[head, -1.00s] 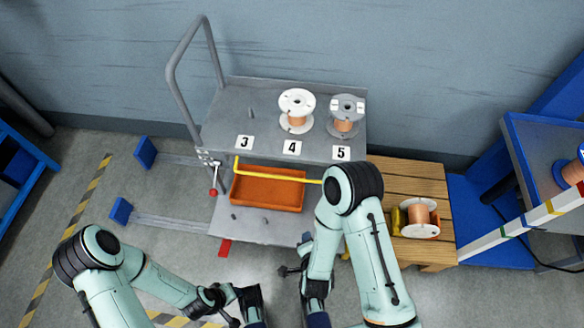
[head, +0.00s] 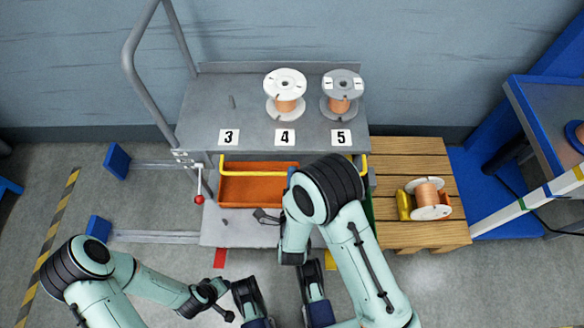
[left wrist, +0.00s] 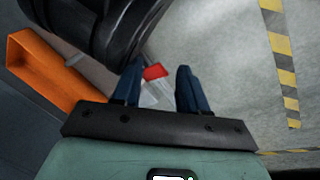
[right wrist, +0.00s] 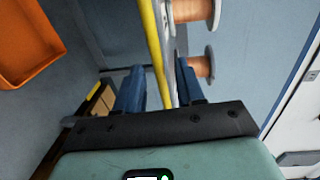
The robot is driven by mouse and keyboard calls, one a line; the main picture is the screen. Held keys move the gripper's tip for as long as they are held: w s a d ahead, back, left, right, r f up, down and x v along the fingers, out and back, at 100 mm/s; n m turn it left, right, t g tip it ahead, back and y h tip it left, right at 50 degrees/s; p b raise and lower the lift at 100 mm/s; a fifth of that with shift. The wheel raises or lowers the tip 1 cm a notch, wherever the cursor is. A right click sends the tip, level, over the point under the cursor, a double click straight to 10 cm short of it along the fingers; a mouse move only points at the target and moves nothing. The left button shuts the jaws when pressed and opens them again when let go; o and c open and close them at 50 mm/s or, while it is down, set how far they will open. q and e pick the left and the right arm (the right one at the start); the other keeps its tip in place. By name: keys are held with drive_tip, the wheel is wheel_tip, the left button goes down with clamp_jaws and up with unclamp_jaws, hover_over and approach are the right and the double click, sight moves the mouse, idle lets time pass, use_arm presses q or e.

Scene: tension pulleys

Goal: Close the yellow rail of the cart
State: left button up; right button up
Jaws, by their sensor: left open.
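The grey cart (head: 215,110) stands against the wall. Its yellow rail (head: 255,175) runs across the shelf opening below labels 3, 4 and 5; my right arm hides part of it, and its right end shows beside that arm. In the right wrist view the rail (right wrist: 155,50) passes beyond the gap between my right fingers (right wrist: 159,85), which are open; contact is not visible. My right gripper (head: 318,310) is low in front of the cart. My left gripper (head: 252,312) is open and empty to its left, with bare floor and a red marker beyond its fingers (left wrist: 159,88).
An orange bin (head: 255,190) sits on the cart's lower shelf. A white spool (head: 284,85) and a grey spool (head: 342,85) stand on top. A wooden pallet (head: 405,160) with another spool (head: 428,190) is to the right.

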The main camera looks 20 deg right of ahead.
use_arm(q)
drive_tip(key=shift+s+a+f, duration=0.1)
drive_tip(key=shift+s+f, duration=0.5)
drive_tip(key=shift+s, duration=0.1)
use_arm(e)
drive_tip(key=shift+x, duration=2.05)
clamp_jaws()
use_arm(q)
drive_tip(key=shift+w+r, duration=0.1)
